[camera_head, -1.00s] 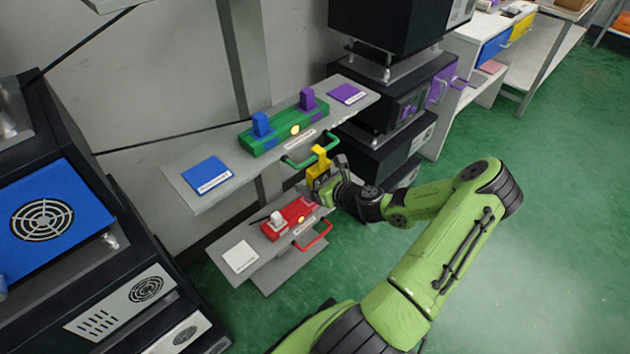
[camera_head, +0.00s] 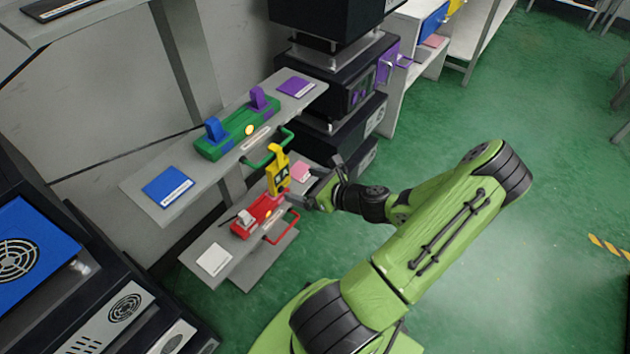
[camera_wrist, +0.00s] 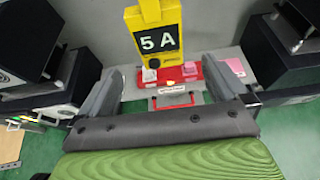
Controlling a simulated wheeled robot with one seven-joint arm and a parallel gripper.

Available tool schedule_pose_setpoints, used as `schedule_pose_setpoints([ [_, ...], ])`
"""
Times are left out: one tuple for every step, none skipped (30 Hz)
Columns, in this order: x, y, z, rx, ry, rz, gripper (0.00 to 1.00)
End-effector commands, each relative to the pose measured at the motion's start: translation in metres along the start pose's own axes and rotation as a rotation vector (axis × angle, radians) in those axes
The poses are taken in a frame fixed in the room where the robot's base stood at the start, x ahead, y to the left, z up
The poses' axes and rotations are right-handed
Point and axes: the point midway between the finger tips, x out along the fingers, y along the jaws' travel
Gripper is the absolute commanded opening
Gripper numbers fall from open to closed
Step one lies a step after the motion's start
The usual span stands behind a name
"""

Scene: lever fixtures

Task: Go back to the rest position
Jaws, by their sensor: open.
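My gripper (camera_head: 312,180) is open and empty, to the right of a yellow block (camera_head: 277,168) in the head view. A visible gap separates them. The yellow block is upright and shows a black "5 A" label in the wrist view (camera_wrist: 158,38), beyond and between my open fingers (camera_wrist: 161,70). It is over the right part of the red lever fixture (camera_head: 262,208); what supports it is hard to tell. The red fixture has a white lever (camera_head: 245,217) and a red handle (camera_head: 284,228) in front.
The upper shelf holds a green fixture (camera_head: 228,135) with blue and purple levers, plus blue (camera_head: 167,187) and purple (camera_head: 296,87) pads. White (camera_head: 214,260) and pink (camera_head: 301,171) pads lie on the lower shelf. Black machines (camera_head: 345,85) stand behind. Green floor on the right is open.

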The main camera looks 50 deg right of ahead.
Motion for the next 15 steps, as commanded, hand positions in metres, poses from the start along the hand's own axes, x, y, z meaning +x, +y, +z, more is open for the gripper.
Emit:
schedule_pose_setpoints([
  [-0.013,-0.001,0.003,0.002,0.001,-0.005,1.0],
  [-0.019,-0.001,0.003,0.002,0.0,-0.004,1.0],
  [-0.026,-0.001,0.002,0.002,0.001,-0.003,1.0],
  [-0.03,-0.001,0.002,0.001,0.001,-0.002,1.0],
  [-0.033,-0.001,0.002,0.0,0.0,-0.003,1.0],
  [-0.036,0.0,0.002,0.0,-0.001,-0.001,1.0],
  [-0.038,0.0,0.001,0.0,-0.002,0.0,1.0],
  [-0.039,0.0,0.001,0.0,-0.001,0.0,1.0],
  [-0.04,0.0,0.001,0.0,-0.001,0.0,1.0],
  [-0.04,0.0,0.0,0.0,-0.001,0.0,1.0],
  [-0.04,0.0,0.0,0.0,-0.001,0.0,1.0],
  [-0.039,0.0,0.0,0.0,-0.001,0.0,1.0],
  [-0.039,0.0,0.0,0.0,-0.001,0.0,1.0],
  [-0.039,0.0,0.0,0.0,-0.001,0.0,1.0],
  [-0.039,0.0,0.0,0.0,-0.001,0.0,1.0],
])
